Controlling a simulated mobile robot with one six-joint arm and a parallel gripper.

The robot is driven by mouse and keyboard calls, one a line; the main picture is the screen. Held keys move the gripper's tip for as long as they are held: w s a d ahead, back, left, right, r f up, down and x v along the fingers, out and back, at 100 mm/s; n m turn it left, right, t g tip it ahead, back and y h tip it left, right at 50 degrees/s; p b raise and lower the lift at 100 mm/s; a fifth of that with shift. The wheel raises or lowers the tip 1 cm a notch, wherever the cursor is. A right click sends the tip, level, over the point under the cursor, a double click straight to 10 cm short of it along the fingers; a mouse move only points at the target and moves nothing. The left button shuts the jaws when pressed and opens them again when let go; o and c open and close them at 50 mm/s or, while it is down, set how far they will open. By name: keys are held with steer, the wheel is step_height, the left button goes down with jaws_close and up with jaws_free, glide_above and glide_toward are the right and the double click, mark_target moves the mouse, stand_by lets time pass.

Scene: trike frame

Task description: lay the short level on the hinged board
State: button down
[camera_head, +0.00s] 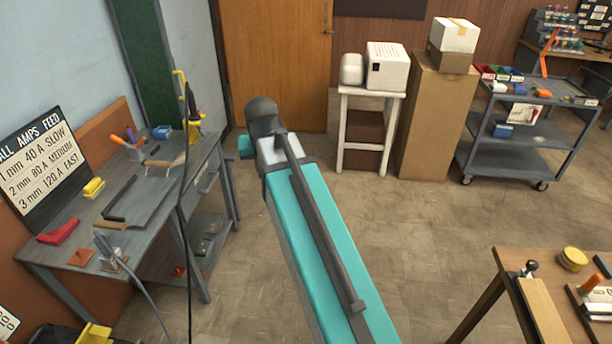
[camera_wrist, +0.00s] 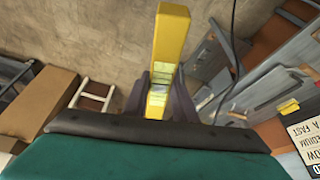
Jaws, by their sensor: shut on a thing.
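The short level is a yellow bar (camera_wrist: 172,35) with pale vial windows, upright in the middle of the wrist view. My gripper (camera_wrist: 160,90) is shut on it, with one dark finger on each side. The level's lower end is hidden behind the dark edge of my wrist. In the head view my teal arm fills the middle, and neither my gripper nor the held level can be made out there. No hinged board can be identified for sure. A light wooden board (camera_head: 545,312) lies on the wooden table at the lower right, but no hinge is visible on it.
A white stand (camera_head: 372,97), a tall cardboard box (camera_head: 432,125) and a grey cart (camera_head: 525,140) stand at the back. Open floor (camera_head: 420,225) lies between them and the wooden table (camera_head: 512,262).

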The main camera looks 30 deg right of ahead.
steer(key=w+a+r+n+y, duration=0.1)
steer(key=a+n, duration=0.3)
steer(key=a, duration=0.5)
steer(key=shift+w+a+r+y, duration=0.3)
steer(key=shift+w+r, duration=0.25)
steer(key=shift+r, duration=0.25)
